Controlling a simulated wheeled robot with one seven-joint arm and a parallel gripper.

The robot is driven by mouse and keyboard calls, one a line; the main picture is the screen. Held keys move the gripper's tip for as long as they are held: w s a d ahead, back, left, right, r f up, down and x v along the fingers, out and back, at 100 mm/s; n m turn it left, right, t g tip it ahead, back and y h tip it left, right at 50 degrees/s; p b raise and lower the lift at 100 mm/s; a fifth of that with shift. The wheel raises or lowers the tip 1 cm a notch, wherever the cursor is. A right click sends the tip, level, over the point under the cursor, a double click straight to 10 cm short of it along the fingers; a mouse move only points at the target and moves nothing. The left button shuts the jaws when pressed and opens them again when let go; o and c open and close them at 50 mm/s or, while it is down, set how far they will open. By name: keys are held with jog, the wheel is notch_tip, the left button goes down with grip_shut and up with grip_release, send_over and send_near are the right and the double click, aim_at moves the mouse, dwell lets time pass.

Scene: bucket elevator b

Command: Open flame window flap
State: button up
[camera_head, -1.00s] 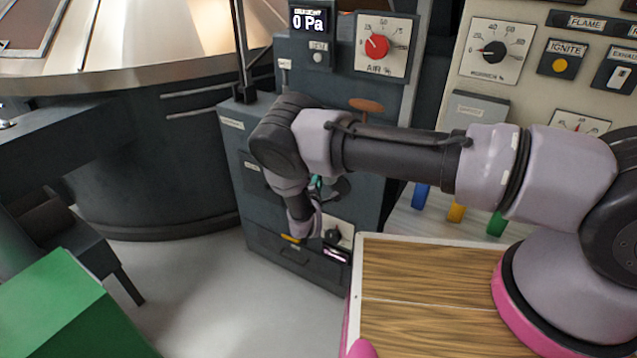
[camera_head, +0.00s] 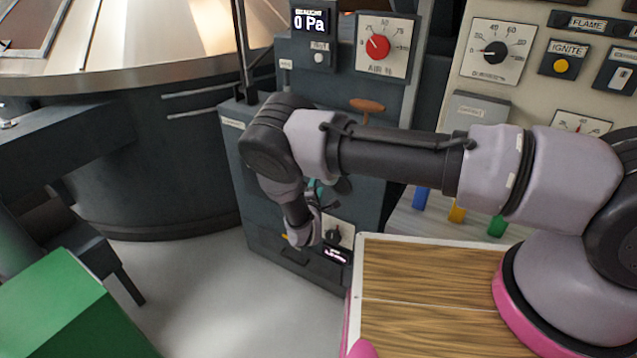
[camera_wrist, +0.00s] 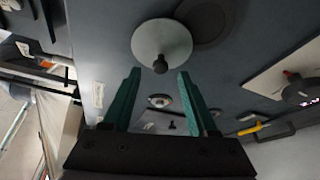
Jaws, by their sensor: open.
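My gripper (camera_wrist: 159,72) has two teal fingers, spread and empty, pointing at the disc. The knob shows between the fingertips, and I cannot tell whether they touch the disc. In the head view my arm mostly hides my gripper in front of the dark grey cabinet (camera_head: 229,170).
A dial plate with a dark knob (camera_head: 333,236) and a small display (camera_head: 336,255) sit low on the cabinet. A brown handle (camera_head: 367,105) sticks out above. A yellow handle (camera_wrist: 262,128) is at the right in the wrist view.

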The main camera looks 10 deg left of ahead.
jog(key=s, duration=0.7)
jog(key=shift+s+r, duration=0.4)
jog(key=shift+r, duration=0.05)
